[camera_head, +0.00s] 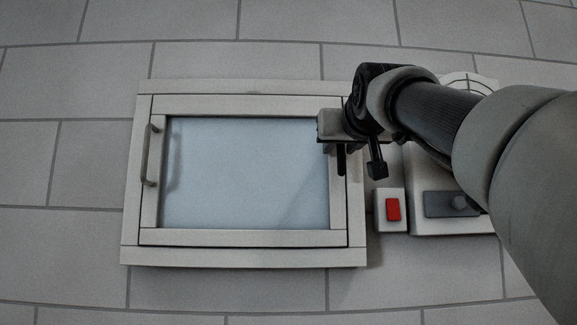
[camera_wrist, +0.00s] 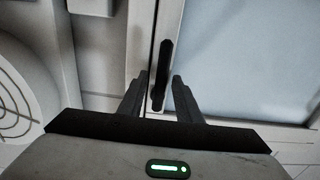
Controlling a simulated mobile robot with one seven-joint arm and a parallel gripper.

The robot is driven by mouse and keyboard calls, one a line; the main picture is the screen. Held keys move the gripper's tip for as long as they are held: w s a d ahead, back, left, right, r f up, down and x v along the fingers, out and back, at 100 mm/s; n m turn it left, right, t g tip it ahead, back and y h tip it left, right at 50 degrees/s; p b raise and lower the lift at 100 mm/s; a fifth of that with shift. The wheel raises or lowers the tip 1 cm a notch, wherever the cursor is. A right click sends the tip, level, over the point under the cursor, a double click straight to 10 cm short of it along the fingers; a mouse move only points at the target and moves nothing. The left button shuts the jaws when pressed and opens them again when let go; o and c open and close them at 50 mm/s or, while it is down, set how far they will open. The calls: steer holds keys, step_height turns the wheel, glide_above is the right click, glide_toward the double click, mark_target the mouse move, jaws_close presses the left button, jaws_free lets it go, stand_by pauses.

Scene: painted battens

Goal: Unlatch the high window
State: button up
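The high window (camera_head: 245,175) is a pale-framed pane in the grey wall, and its sash looks shut in its frame. A dark latch handle (camera_head: 341,160) stands on the window's right stile in the head view, its lower end showing below my gripper. In the wrist view the latch handle (camera_wrist: 162,70) is a slim dark bar, slightly tilted, beside the pane. My gripper (camera_wrist: 160,97) is open, one finger on each side of the bar's near end. I cannot tell whether either finger touches it. In the head view my gripper (camera_head: 338,143) covers the handle's upper part.
A grey pull bar (camera_head: 149,155) is on the sash's left stile. A round grille (camera_wrist: 15,105) shows in the wrist view.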

steer(key=shift+c, duration=0.4)
jaws_close()
